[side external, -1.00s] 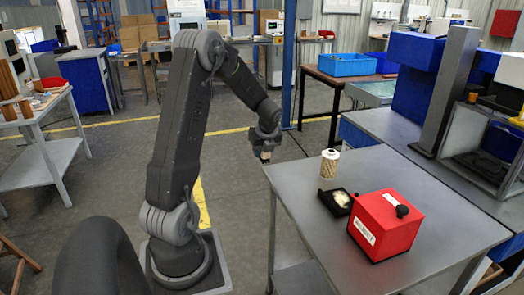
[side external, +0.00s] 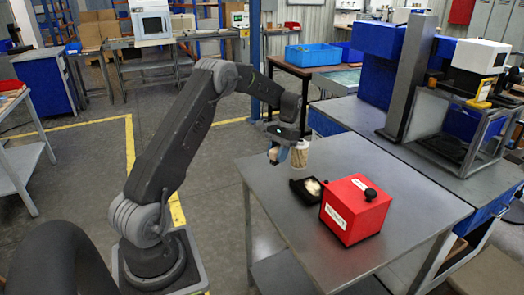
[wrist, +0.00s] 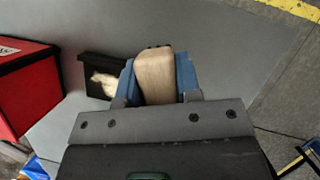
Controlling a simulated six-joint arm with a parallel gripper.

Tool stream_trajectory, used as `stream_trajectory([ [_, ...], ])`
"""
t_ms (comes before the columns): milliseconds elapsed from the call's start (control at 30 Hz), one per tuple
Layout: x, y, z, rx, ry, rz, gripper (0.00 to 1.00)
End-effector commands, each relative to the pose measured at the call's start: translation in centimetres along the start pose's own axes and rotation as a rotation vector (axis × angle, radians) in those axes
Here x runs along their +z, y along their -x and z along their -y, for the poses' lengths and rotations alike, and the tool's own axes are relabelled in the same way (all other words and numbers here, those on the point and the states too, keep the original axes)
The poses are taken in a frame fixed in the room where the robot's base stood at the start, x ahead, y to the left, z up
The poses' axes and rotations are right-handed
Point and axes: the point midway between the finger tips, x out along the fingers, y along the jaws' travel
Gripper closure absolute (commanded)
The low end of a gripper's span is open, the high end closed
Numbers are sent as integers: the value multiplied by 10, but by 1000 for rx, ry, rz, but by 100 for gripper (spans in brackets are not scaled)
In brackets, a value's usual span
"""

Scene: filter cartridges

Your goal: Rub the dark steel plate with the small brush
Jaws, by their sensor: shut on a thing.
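A red box (side external: 352,212) with a black knob stands right of the black tray. The grey tabletop (side external: 408,192) is bare to the right. A tall grey post (side external: 404,80) and a clear-sided case (side external: 462,130) stand on the bench behind.

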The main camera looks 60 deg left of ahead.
Motion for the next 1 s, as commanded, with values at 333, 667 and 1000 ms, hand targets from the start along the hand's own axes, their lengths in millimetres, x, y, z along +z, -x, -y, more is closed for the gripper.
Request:
stream_trajectory([
  [333, -20, 7, -58, 303, 724, -2, 87],
  [667, -35, 14, -120, 592, 1421, -5, 87],
  [1000, -43, 18, -154, 747, 1796, -6, 87],
])
